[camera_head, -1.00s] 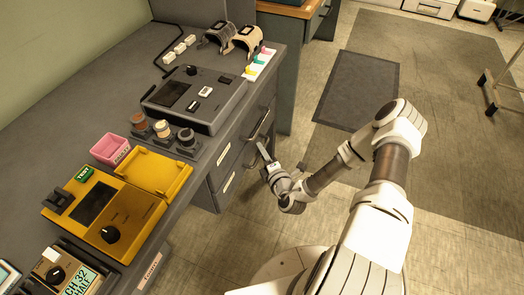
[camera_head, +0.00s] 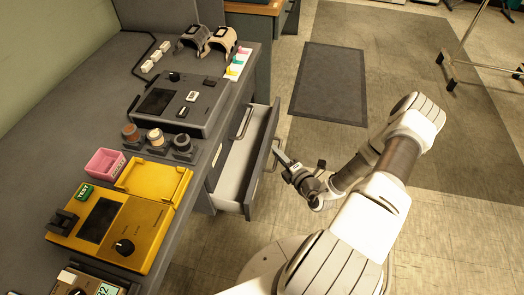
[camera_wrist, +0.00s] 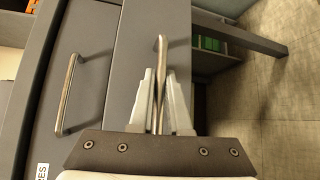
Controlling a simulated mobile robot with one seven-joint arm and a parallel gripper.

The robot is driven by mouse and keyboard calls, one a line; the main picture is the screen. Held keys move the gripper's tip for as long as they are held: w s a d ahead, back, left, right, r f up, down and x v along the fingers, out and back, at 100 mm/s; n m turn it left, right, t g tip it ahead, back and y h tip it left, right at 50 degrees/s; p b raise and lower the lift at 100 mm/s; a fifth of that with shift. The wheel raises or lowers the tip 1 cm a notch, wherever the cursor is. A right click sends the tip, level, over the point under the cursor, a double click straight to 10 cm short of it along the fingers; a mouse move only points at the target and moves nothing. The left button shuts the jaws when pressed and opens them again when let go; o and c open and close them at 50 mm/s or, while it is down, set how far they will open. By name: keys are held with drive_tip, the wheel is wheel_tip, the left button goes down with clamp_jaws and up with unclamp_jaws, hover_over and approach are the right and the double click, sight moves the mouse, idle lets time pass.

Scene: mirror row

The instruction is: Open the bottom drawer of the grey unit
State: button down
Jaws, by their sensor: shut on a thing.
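The grey unit (camera_head: 215,152) stands under the left worktop. A lower drawer (camera_head: 238,172) is pulled well out of it, its pale inside visible and seemingly empty. A drawer above it stays shut, with its bar handle (camera_head: 243,121) showing. My gripper (camera_head: 279,156) is at the outer face of the open drawer. In the wrist view my gripper (camera_wrist: 160,88) is shut on the drawer's metal handle (camera_wrist: 160,45), which stands between the fingers. The shut drawer's handle (camera_wrist: 68,95) shows to the left there. Whether any drawer lies lower is hidden.
The worktop above holds a grey device (camera_head: 177,103), a yellow device (camera_head: 115,225), a pink box (camera_head: 105,163) and several small jars. A dark mat (camera_head: 330,82) lies on the floor behind. Floor right of my arm is clear; a wheeled rack (camera_head: 465,60) stands far right.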

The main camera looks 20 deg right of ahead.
drive_tip(key=s+d, duration=0.9)
drive_tip(key=d, duration=0.4)
drive_tip(key=shift+s, duration=0.1)
drive_tip(key=c, duration=0.9)
unclamp_jaws()
drive_tip(key=shift+a, duration=0.1)
drive_tip(key=shift+s, duration=0.1)
drive_tip(key=s+d+p, duration=0.1)
drive_tip(key=s, duration=0.4)
drive_tip(key=s+r+p, duration=0.1)
drive_tip(key=s, duration=0.5)
drive_tip(key=s+d+r+p, duration=0.1)
drive_tip(key=s, duration=0.5)
drive_tip(key=shift+d+r, duration=0.25)
drive_tip(key=shift+d, duration=0.05)
drive_tip(key=shift+w+r, duration=0.1)
drive_tip(key=shift+w, duration=0.05)
